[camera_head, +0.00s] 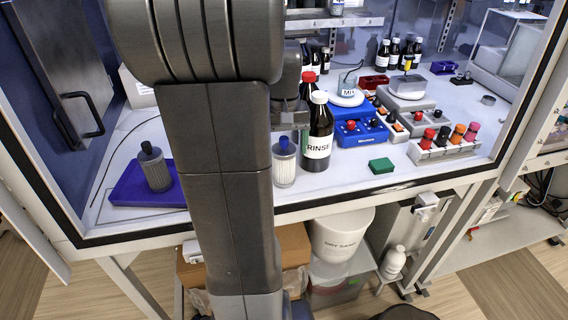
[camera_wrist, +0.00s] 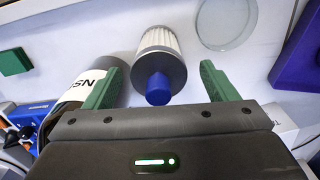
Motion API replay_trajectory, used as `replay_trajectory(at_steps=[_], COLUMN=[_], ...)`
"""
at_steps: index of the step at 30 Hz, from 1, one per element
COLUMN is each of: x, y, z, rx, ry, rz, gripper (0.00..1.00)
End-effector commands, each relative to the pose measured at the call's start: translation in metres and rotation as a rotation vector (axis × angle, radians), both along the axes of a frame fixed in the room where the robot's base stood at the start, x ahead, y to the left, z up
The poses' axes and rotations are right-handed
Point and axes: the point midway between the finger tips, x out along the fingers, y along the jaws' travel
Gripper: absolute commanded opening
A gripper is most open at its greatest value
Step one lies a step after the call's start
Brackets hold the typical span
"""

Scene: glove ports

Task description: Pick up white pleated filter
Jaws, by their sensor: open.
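The white pleated filter (camera_head: 285,170) has a blue cap and stands upright on the white bench, just left of the RINSE bottle. In the wrist view the filter (camera_wrist: 158,42) lies ahead, with its blue knob pointing toward my gripper (camera_wrist: 160,69). My gripper is open, its two green fingers on either side of the knob and apart from it. Nothing is held. In the head view my arm hides part of the filter's left side and most of the gripper. A second filter (camera_head: 156,171), grey with a black cap, stands on the blue tray.
The dark RINSE bottle (camera_head: 317,140) is close beside the filter and near my left finger in the wrist view (camera_wrist: 82,88). A clear round dish (camera_wrist: 227,22) lies to the right, with the blue tray (camera_head: 125,192) beyond. A green block (camera_head: 381,166) lies right of the bottle.

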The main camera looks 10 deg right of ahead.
Motion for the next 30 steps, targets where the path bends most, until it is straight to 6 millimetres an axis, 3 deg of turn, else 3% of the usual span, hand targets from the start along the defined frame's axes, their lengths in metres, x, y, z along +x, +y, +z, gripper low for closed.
replay_trajectory(at_steps=[6, 13, 14, 22, 30], x=[0.000, 0.000, 0.000, 0.000, 0.000], y=[-0.001, -0.001, -0.001, -0.001, -0.001], z=[-0.025, -0.027, -0.027, -0.027, -0.023], rx=[0.000, 0.000, 0.000, 0.000, 0.000], ry=[0.003, 0.000, 0.000, 0.000, -0.001], rz=[0.000, 0.000, 0.000, 0.000, 0.000], gripper=[0.79, 0.79, 0.77, 0.27, 0.27])
